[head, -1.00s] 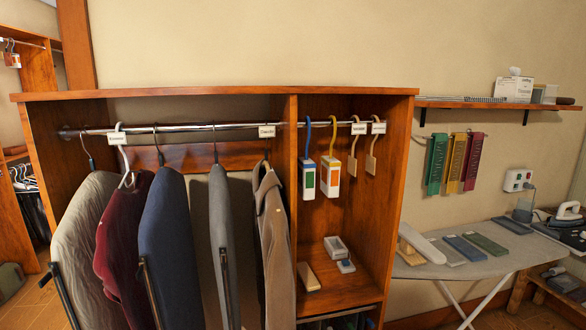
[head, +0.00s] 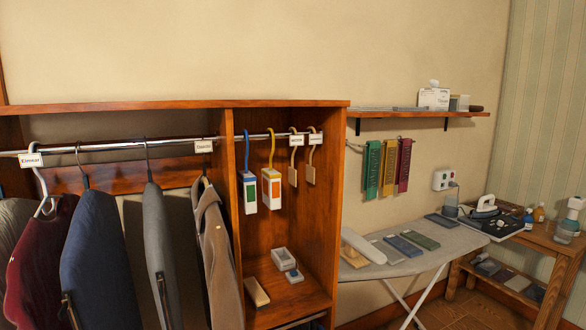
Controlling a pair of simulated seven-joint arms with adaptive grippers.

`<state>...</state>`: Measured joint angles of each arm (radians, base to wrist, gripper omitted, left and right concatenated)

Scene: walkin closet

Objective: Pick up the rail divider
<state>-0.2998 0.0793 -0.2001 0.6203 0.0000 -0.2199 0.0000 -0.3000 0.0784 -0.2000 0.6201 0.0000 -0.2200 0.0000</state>
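Several label pieces sit on the chrome hanging rail (head: 130,146); I cannot tell which one is the rail divider. A white tag (head: 31,160) sits at the left of the rail, and another white tag (head: 204,146) is near the cabinet's middle upright. In the right compartment, two wooden hook-shaped pieces with white tags hang side by side, a left one (head: 293,172) and a right one (head: 311,170). The print on the tags is too small to read surely. Neither gripper is in view.
Jackets, such as a navy one (head: 101,262), hang left. White items on a blue hook (head: 249,190) and a yellow hook (head: 271,188) hang beside the wooden pieces. Small boxes lie on the compartment floor (head: 292,304). An ironing board (head: 440,243) stands right.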

